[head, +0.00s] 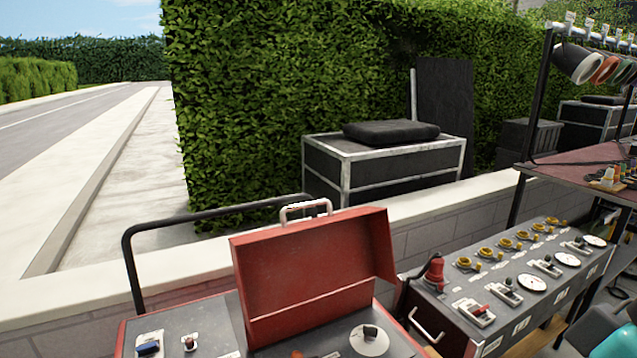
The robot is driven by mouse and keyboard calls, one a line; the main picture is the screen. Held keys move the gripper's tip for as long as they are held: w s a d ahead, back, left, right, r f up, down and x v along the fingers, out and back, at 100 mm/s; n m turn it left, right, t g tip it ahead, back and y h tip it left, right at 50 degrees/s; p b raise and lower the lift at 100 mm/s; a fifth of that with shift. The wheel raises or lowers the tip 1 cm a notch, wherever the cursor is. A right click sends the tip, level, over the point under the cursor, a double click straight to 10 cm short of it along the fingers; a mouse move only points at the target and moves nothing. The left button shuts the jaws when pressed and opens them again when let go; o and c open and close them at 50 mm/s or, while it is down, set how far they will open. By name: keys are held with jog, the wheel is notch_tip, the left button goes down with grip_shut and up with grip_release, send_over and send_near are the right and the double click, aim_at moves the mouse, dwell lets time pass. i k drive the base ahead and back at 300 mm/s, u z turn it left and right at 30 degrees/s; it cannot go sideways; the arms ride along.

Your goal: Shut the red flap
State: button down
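The red flap (315,269) is a red metal lid at the bottom centre of the head view. It stands raised and open, with its hollow inner side facing me. A pale handle (305,209) shows at its top edge. Below it is a dark grey panel (209,325) with a red edge, carrying small switches and a round white dial (369,340). The lower part of this panel is cut off by the picture's bottom edge. I cannot make out my gripper in this view.
A grey control console (508,287) with a red knob (433,272) and yellow knobs stands close on the right. A black rail (218,211) runs behind the flap on the left. A low wall, a hedge (280,90) and a black case (383,165) lie behind.

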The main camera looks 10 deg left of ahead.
aim_at(276, 269)
jog(key=u, duration=0.55)
jog(key=i, duration=0.85)
jog(key=u, duration=0.8)
